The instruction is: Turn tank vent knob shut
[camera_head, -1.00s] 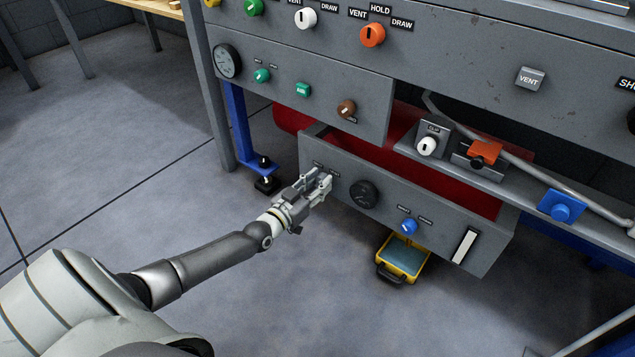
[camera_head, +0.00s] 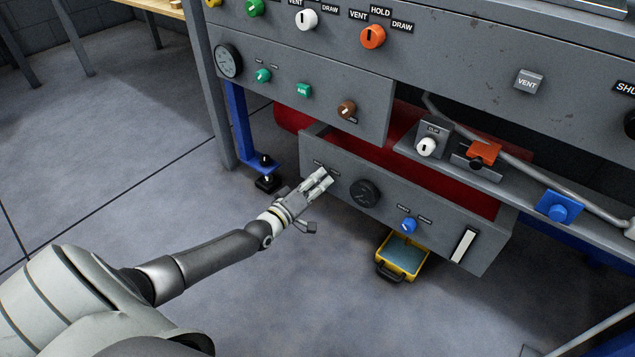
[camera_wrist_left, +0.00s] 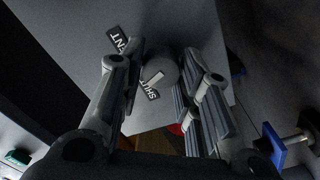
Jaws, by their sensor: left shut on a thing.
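The tank vent knob (camera_wrist_left: 162,70) is a round pale grey knob on the left part of the lower grey panel (camera_head: 430,228). In the left wrist view it sits between the fingers, with a black VENT label (camera_wrist_left: 117,39) at upper left and a black SHUT label (camera_wrist_left: 152,93) below it. A white pointer mark on the knob lies close to the SHUT label. My left gripper (camera_head: 321,181) is shut on the knob; its fingers hide the knob in the head view. My right gripper is not in view.
A black dial (camera_head: 365,193) and a blue knob (camera_head: 408,226) are to the right on the same panel. A blue frame leg (camera_head: 237,120) is at left. The floor (camera_head: 120,190) left of the panel is clear.

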